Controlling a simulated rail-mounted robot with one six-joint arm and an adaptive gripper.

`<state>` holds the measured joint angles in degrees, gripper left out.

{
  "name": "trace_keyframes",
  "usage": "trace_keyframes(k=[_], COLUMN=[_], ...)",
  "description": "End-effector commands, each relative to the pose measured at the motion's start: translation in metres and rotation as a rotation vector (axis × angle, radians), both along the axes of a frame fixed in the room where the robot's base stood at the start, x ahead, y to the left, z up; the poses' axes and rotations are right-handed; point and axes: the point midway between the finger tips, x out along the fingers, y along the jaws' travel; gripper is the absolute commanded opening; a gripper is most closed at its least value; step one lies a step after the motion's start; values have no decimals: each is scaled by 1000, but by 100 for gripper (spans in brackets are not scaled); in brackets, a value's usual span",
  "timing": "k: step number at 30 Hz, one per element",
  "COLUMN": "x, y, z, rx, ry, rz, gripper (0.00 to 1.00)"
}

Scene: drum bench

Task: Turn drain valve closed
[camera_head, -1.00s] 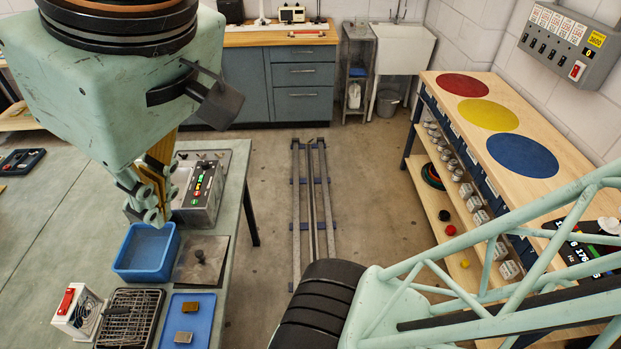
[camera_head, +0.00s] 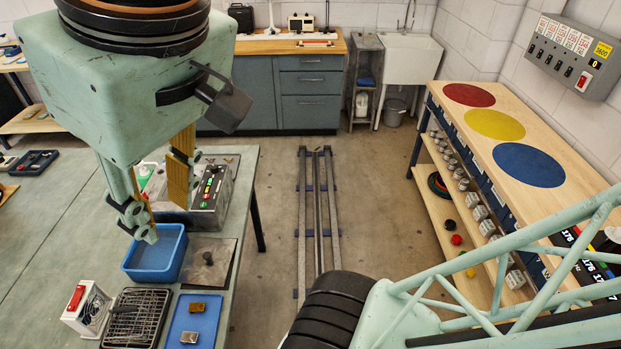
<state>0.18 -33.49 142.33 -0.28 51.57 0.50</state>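I cannot make out a drain valve in this view. My gripper (camera_head: 164,218) hangs at the left, pointing down, its two yellow-padded fingers apart with nothing between them. In the picture it overlaps the blue tub (camera_head: 152,277) and the grey device with a lit button panel (camera_head: 209,195). I cannot tell its height above them. A dark knob (camera_head: 208,259) stands on a square metal plate (camera_head: 222,247) just right of the tub.
The green bench (camera_head: 50,235) also holds a wire rack (camera_head: 137,318), a blue tray (camera_head: 207,325) and a white box with a red handle (camera_head: 88,306). Floor rails (camera_head: 318,205) run between it and the wooden shelf bench (camera_head: 455,125). A white sink (camera_head: 408,60) stands at the back.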

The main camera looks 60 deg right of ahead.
Motion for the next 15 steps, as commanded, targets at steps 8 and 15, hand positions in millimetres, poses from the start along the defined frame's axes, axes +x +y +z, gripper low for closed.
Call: trace_keyframes(k=[8, 15], x=[30, 69], y=[-5, -12], z=[5, 14], rx=[13, 23], ry=[31, 52], rz=[-55, -110], gripper=[28, 28])
